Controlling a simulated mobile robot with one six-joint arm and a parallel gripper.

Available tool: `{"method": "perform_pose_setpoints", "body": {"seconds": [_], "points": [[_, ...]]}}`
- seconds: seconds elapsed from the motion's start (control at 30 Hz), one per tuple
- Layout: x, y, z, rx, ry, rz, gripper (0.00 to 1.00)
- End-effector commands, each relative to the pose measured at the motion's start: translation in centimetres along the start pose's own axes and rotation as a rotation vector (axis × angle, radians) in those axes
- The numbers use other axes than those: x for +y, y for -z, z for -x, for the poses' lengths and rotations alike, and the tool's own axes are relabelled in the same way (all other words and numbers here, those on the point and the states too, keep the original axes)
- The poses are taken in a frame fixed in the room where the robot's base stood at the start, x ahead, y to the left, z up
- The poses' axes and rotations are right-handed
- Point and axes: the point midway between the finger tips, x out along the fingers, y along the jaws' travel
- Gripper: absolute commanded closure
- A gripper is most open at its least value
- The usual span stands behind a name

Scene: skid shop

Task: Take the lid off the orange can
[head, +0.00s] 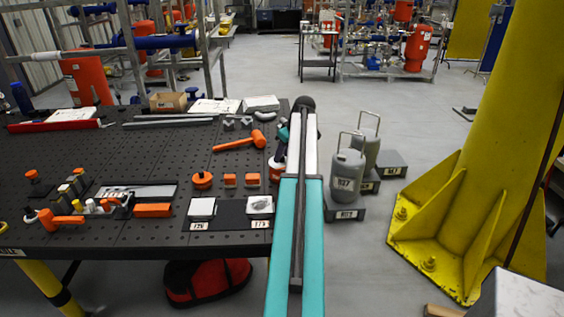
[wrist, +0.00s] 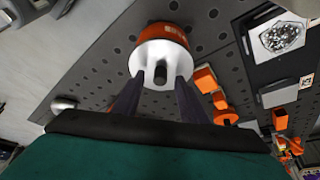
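The orange can (wrist: 166,33) stands on the dark perforated table, with its white lid (wrist: 158,53) facing my wrist camera. A dark knob (wrist: 161,76) sits in the middle of the lid. My gripper (wrist: 160,82) is open, its two dark fingers on either side of the knob with a visible gap to it. In the head view the can (head: 276,170) is at the table's right edge, partly covered by my arm. My gripper's fingers are hard to make out there.
An orange mallet (head: 240,141), small orange blocks (head: 230,180) and two labelled pads (head: 202,208) lie left of the can on the table (head: 130,235). Grey jugs (head: 347,173) stand on low plinths to the right. A yellow column (head: 490,120) rises further right.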

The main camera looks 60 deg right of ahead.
Motion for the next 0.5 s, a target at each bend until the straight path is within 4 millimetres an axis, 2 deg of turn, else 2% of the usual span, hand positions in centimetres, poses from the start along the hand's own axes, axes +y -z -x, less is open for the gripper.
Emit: {"method": "perform_pose_setpoints", "body": {"seconds": [0.33,0.37,0.5], "points": [[-0.04,0.03,0.01,0.0,0.001,0.0,0.61],[-0.05,0.03,0.01,0.0,0.001,0.001,0.63],[-0.06,0.05,0.01,0.0,0.001,0.001,0.87]]}}
